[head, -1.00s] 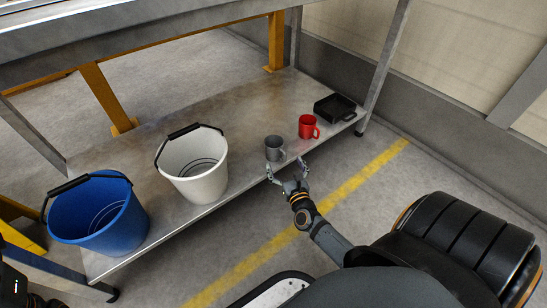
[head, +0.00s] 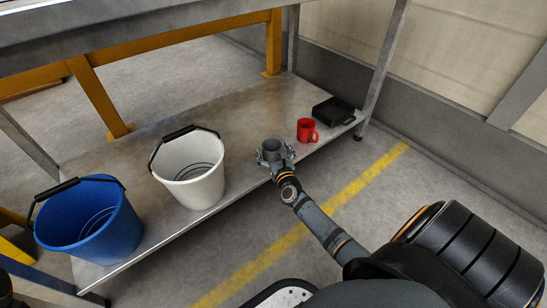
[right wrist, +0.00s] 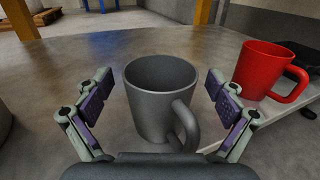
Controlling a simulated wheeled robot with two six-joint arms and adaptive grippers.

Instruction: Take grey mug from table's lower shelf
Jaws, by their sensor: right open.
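The grey mug (head: 271,146) stands upright on the table's lower shelf (head: 240,122), near its front edge. My right gripper (head: 275,155) is at the mug, with one finger on each side of it. In the right wrist view the grey mug (right wrist: 158,100) sits between the open fingers of the right gripper (right wrist: 160,103), with a gap visible on both sides. Its handle points towards the camera and a little right. My left gripper is not in view.
A red mug (head: 306,130) stands to the right on the shelf, and a black tray (head: 333,111) lies beyond it. A white bucket (head: 190,172) and a blue bucket (head: 92,222) stand to the left. The table top (head: 130,30) overhangs the shelf.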

